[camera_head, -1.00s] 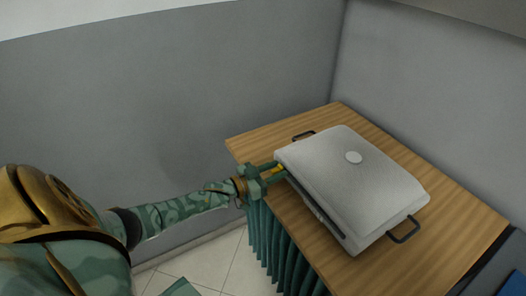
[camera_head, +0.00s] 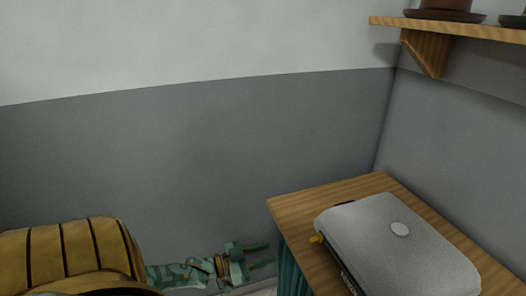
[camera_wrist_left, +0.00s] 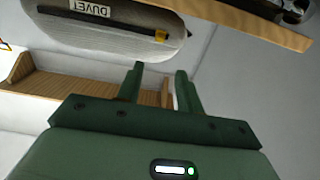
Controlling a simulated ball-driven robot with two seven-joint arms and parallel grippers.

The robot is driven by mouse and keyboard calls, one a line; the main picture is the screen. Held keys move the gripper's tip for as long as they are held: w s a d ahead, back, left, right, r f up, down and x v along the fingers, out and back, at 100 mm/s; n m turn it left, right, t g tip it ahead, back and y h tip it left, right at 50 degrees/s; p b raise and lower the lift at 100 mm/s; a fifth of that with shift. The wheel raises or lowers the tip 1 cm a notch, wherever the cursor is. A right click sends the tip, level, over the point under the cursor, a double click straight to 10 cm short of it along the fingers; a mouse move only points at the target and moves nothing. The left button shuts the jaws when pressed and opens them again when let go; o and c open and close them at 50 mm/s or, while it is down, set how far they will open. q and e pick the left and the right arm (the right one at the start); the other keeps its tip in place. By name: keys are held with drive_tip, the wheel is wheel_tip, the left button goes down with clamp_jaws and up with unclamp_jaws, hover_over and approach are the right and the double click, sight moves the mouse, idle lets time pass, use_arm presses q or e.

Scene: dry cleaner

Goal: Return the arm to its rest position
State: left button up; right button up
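My left gripper (camera_head: 272,254) is at the lower middle of the head view, left of the wooden table. A gap separates it from the grey bag (camera_head: 400,258), whose yellow tab (camera_head: 317,239) sticks out on the left. The wrist view shows its two green fingers (camera_wrist_left: 160,84) apart, with nothing between them. A grey bag (camera_wrist_left: 100,20) with a "DUVET" label, a dark strip and a yellow tab also shows there; it looks like the same one. My right gripper is not in view.
The wooden table (camera_head: 300,208) has a teal curtain (camera_head: 289,275) below it. A wooden shelf (camera_head: 455,28) with pots is on the wall at the upper right. Bare grey wall (camera_head: 180,160) stands behind my left arm.

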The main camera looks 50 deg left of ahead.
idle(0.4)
use_arm(q)
drive_tip(key=s+a+f+g+y, duration=0.3)
drive_tip(key=f, duration=0.4)
drive_tip(key=s+a+f+g+y, duration=0.2)
drive_tip(key=s+f+y, duration=0.1)
drive_tip(key=f, duration=0.4)
drive_tip(key=s+d+f+g+y, duration=0.15)
drive_tip(key=s+f+g, duration=0.35)
drive_tip(key=s+f, duration=0.55)
drive_tip(key=s+d+f+g, duration=0.3)
drive_tip(key=s+d+f, duration=0.2)
drive_tip(key=s, duration=0.3)
drive_tip(key=s+d+f+g, duration=0.2)
drive_tip(key=s+d+f, duration=0.25)
drive_tip(key=s, duration=0.45)
drive_tip(key=s+d, duration=0.2)
drive_tip(key=d, duration=0.3)
drive_tip(key=s+d+g+h, duration=0.1)
drive_tip(key=s+d, duration=0.2)
drive_tip(key=d, duration=0.3)
drive_tip(key=shift+s+f+g, duration=0.3)
drive_tip(key=shift+s+f, duration=0.05)
drive_tip(key=shift+f, duration=0.1)
